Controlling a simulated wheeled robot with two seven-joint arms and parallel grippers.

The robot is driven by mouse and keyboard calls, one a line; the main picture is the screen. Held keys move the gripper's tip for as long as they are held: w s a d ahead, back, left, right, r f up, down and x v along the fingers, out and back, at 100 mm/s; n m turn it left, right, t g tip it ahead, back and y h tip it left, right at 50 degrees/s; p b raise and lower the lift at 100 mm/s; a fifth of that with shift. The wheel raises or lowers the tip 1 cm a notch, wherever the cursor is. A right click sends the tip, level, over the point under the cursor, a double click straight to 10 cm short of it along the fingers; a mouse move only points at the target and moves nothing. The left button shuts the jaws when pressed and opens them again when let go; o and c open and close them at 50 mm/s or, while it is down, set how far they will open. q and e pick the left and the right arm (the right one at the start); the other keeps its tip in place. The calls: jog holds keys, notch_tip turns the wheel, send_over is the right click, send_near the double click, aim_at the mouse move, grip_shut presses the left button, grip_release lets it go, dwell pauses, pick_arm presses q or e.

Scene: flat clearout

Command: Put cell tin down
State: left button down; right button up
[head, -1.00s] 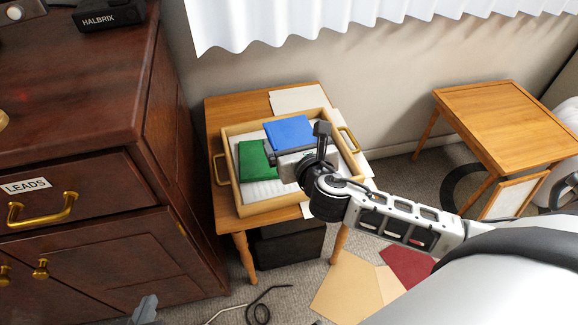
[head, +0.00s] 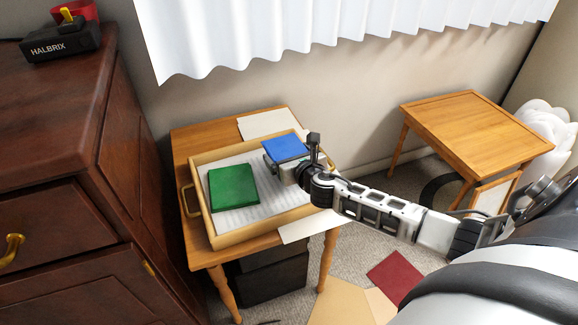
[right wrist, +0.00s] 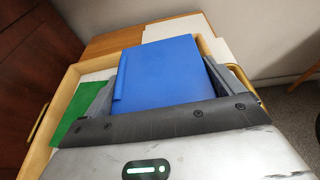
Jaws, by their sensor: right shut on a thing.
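A flat blue box (head: 286,147), which I take to be the cell tin, is in my right gripper (head: 288,160). The gripper is shut on it over the right back part of a wooden tray (head: 230,238). In the right wrist view the blue box (right wrist: 160,70) sits between the two dark fingers (right wrist: 180,85), its top face showing. I cannot tell whether its underside touches the tray. A green box (head: 233,187) lies in the tray to the left; its edge shows in the right wrist view (right wrist: 82,112). My left gripper is out of view.
The tray has brass handles and a pale sheet (head: 262,207) inside, with clear space there. It stands on a small wooden table (head: 205,257). A dark cabinet (head: 60,160) is close on the left. Another wooden table (head: 470,125) stands at the right.

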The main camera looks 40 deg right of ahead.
notch_tip(320, 180, down, 3)
jog(key=shift+w+r+b, duration=0.1)
jog(key=shift+b, duration=0.65)
jog(key=shift+f, duration=0.2)
jog(key=shift+r, duration=0.1)
